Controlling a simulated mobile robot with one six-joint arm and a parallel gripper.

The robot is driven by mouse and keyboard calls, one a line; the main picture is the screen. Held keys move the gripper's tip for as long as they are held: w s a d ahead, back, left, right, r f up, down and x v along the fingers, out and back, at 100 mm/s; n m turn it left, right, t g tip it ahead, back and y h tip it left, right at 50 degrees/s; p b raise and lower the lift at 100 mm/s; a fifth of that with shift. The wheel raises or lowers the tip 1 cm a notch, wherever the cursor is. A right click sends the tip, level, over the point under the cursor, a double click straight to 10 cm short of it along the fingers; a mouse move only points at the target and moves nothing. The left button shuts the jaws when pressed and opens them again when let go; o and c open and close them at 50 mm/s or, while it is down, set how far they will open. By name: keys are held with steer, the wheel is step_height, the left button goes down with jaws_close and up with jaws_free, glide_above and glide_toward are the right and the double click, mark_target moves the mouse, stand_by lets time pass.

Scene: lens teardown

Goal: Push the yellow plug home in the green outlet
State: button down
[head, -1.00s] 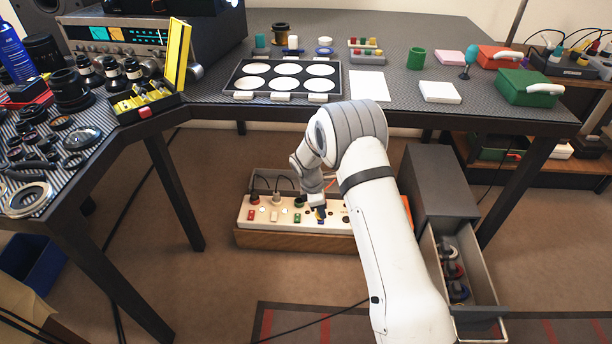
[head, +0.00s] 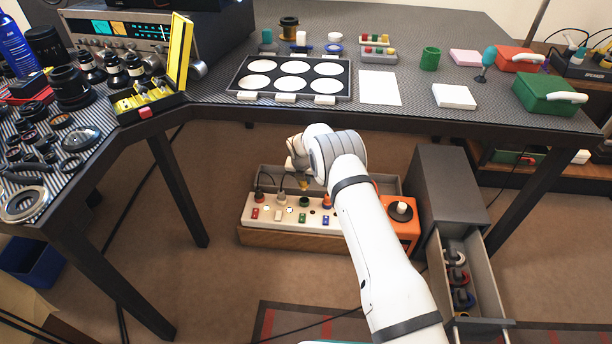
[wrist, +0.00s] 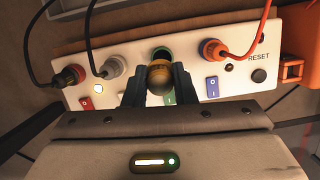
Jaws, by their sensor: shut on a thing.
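My gripper (wrist: 158,82) is shut on the yellow plug (wrist: 159,77), whose rounded amber end shows between the two dark fingers in the wrist view. The green outlet (wrist: 162,51) shows as a green rim just beyond the plug, partly hidden by it. In the head view the yellow plug (head: 304,184) is below my gripper (head: 302,178), and the green outlet (head: 304,202) lies beneath it on the white power strip (head: 262,221). The plug looks above the outlet, but the wrist view does not show whether its pins touch.
A red-ringed plug (wrist: 69,76), a grey plug (wrist: 113,67) and an orange-corded plug (wrist: 212,49) stand in neighbouring outlets. Coloured switches and a reset button (wrist: 259,75) line the strip. An orange box (head: 403,232) and an open drawer (head: 474,275) are to the right; the table is above.

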mark_target(304, 188)
steer(key=shift+w+f, duration=0.2)
steer(key=shift+f, duration=0.05)
steer(key=shift+d+f+b, duration=0.1)
steer(key=shift+f+b, duration=1.35)
steer(key=shift+f, duration=1.15)
steer(key=shift+f+b, duration=1.7)
steer(key=c, duration=1.1)
jaws_free()
steer(key=p+v, duration=0.3)
steer(key=v, duration=0.5)
steer(key=shift+p, duration=0.3)
